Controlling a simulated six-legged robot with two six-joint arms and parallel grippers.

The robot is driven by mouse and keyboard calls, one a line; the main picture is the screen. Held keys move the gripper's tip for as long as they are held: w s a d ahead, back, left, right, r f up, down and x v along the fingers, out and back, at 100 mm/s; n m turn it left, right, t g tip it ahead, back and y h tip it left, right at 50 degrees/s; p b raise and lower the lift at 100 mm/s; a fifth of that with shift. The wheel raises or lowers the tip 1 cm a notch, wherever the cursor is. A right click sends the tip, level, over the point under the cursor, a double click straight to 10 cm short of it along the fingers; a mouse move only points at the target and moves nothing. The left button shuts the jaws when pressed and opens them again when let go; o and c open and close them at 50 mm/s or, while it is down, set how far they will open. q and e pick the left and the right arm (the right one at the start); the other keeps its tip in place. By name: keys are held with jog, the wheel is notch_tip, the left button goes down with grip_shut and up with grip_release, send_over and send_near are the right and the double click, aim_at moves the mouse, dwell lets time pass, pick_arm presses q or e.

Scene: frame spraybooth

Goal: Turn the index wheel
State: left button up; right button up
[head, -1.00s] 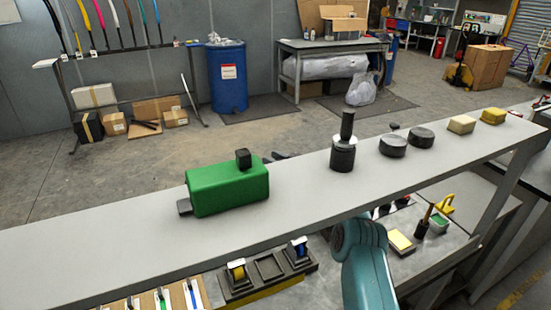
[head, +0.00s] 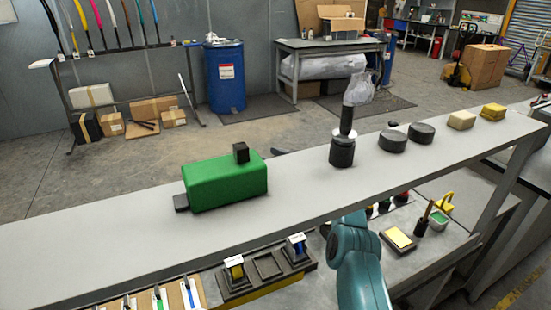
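I cannot make out for certain which thing is the index wheel. A green block-shaped device (head: 226,185) with a black knob on top and a black tab at its left end sits on the long grey shelf (head: 120,232). A black cylinder (head: 342,152) with a white collar and an upright black handle stands to its right. My teal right arm rises from the bottom, right of centre. Its gripper cannot be made out clearly, so I cannot tell its opening. My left gripper is not in view.
Two yellowish blocks (head: 461,120) (head: 493,112) lie at the shelf's right end. Below the shelf are a dark holder (head: 268,265) with blue and yellow items, a yellow pad (head: 398,239) and a green-topped pot (head: 439,219). The shelf's left part is clear.

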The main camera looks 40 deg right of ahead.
jog(key=shift+d, duration=0.1)
jog(key=shift+s, duration=0.25)
jog(key=b+v, duration=0.4)
jog(key=v, duration=1.2)
jog(key=shift+c, duration=0.2)
